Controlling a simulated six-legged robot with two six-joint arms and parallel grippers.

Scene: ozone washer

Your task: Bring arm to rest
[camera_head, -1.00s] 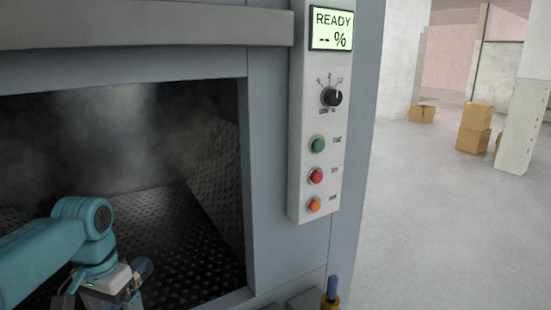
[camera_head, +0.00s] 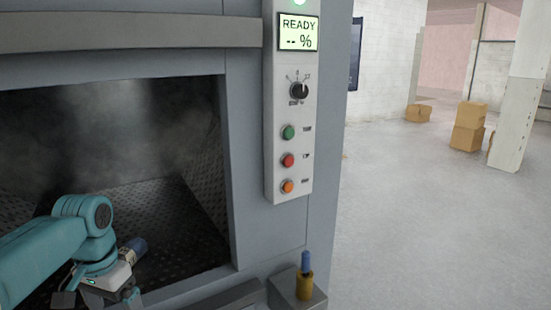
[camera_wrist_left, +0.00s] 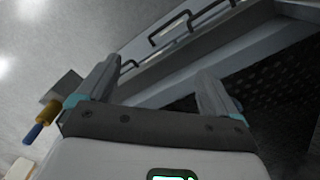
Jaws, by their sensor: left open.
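My left arm, teal, comes in from the left in the head view. Its wrist and left gripper (camera_head: 128,296) are low in front of the washer's open chamber (camera_head: 185,235). In the left wrist view the gripper (camera_wrist_left: 160,85) shows two grey fingers spread wide apart with nothing between them. The washer's edge and chamber floor show beyond the fingers. My right arm and gripper are not in view.
The washer's control panel (camera_head: 290,110) has a READY display, a knob and green, red and orange buttons. A blue and yellow handle (camera_head: 305,277) stands on a ledge at the chamber's lower right. Cardboard boxes (camera_head: 468,126) stand far back on open floor.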

